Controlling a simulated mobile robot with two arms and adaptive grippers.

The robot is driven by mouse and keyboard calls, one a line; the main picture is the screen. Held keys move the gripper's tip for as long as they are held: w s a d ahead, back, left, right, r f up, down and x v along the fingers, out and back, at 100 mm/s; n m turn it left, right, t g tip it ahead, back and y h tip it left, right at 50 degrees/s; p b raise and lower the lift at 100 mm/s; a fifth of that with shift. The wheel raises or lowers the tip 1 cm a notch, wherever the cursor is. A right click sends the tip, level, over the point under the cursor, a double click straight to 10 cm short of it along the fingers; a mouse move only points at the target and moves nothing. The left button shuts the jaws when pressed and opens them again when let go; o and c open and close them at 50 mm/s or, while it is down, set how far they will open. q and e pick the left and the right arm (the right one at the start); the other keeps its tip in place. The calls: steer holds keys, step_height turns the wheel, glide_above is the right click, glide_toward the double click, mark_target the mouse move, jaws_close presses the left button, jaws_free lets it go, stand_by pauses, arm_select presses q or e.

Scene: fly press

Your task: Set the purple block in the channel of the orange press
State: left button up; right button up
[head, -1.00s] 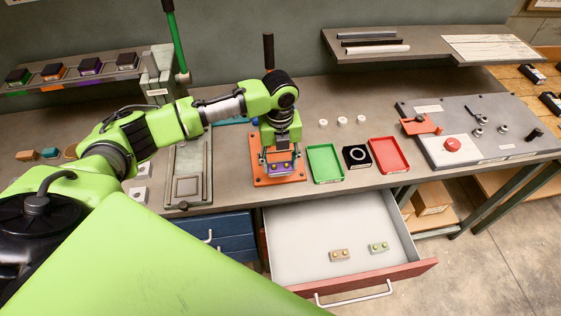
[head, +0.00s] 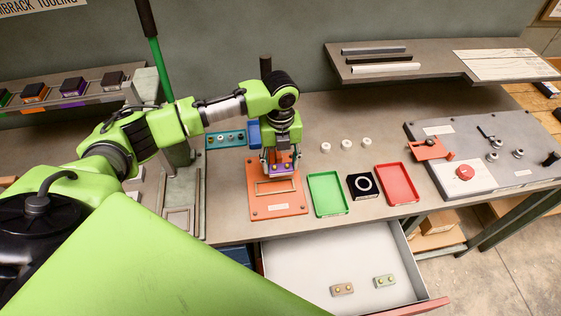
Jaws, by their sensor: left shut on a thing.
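The purple block (head: 282,168) is held in my left gripper (head: 281,160), which is shut on it and points down. The block shows small yellowish spots on its face. It is over the back part of the orange press base (head: 262,208), behind the rectangular frame on that base. Whether the block touches the press, I cannot tell. My wrist hides much of the press's upright part; a dark handle top (head: 266,65) shows above it. The channel itself is not clearly visible. My right gripper is not in view.
A control panel (head: 485,180) is further right. The open drawer (head: 300,265) below holds two small blocks. A green lever (head: 158,70) stands left.

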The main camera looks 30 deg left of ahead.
mark_target(280, 184)
arm_select(q)
steer(key=shift+s+f+b, duration=0.1)
steer(key=shift+f+b, duration=0.75)
step_height(280, 184, down, 3)
steer(key=b, duration=0.3)
steer(key=shift+f+b, duration=0.4)
steer(key=shift+f, duration=0.6)
steer(key=shift+p, duration=0.3)
steer(key=shift+r+p, duration=0.1)
steer(key=shift+p, duration=0.4)
steer(key=shift+f, duration=0.25)
steer(key=shift+f, duration=0.35)
stand_by(1.1)
